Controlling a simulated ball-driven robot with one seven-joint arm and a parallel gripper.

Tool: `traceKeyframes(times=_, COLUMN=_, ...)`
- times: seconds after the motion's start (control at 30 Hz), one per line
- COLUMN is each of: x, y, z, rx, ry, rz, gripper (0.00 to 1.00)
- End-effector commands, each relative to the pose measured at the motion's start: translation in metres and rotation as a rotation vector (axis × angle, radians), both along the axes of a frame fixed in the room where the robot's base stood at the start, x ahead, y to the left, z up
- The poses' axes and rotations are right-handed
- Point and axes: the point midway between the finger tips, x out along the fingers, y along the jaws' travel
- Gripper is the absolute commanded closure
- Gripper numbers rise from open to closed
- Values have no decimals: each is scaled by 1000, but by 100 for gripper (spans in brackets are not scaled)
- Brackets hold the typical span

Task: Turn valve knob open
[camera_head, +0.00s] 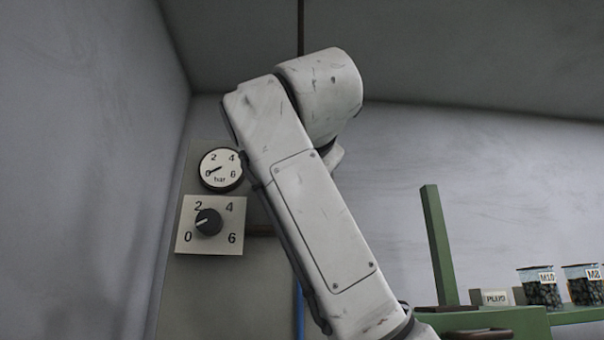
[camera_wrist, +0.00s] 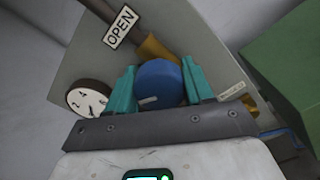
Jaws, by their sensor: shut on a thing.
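In the wrist view, a round blue valve knob (camera_wrist: 160,82) with a small pale mark on its face sits in front of a brass-coloured pipe on a grey panel (camera_wrist: 70,72). My gripper (camera_wrist: 161,79) has its teal fingers on either side of the knob and is shut on it. A white OPEN sign (camera_wrist: 121,27) is above and left of the knob. A smaller tilted label (camera_wrist: 232,90) is to its right, too small to read. In the head view my arm hides the knob and gripper.
A round bar gauge (camera_head: 221,169) has its needle near 0. Below it, a black dial (camera_head: 209,222) points between 0 and 2. A wall stands close at left.

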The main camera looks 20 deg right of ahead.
Motion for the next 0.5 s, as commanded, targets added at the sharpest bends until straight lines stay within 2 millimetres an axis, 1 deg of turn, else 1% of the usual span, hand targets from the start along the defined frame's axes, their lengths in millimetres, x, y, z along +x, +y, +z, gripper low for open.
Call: traceKeyframes(times=0.5, x=0, y=1, z=0, rx=469, ry=-150, rz=-1, gripper=79)
